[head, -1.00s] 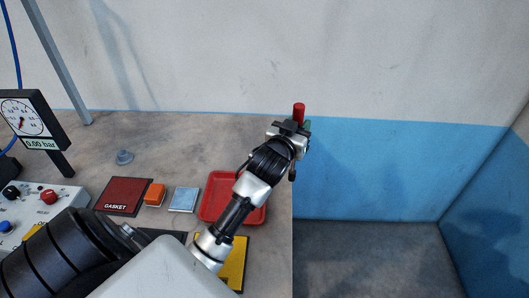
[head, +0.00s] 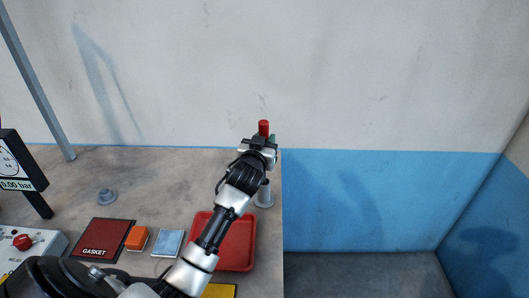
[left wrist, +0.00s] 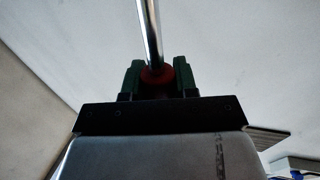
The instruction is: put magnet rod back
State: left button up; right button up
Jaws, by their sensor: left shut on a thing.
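My left gripper (head: 264,142) is shut on the magnet rod, whose red end (head: 264,128) sticks up above the fingers in the head view. In the left wrist view the rod's shiny metal shaft (left wrist: 150,35) runs out from a red part (left wrist: 158,78) between the green fingers. A grey cylindrical holder (head: 265,194) stands near the table's right edge, just right of my left forearm and partly hidden by it. The gripper appears above and beyond this holder in the picture, apart from it. My right gripper is not in view.
A red tray (head: 247,258) lies partly under my left arm. The table ends beside the holder.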

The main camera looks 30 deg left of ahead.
pick_arm(q)
notch_tip(320, 180, down, 3)
jog(key=shift+f, duration=0.1)
jog(key=shift+f, duration=0.15)
jog(key=o, duration=1)
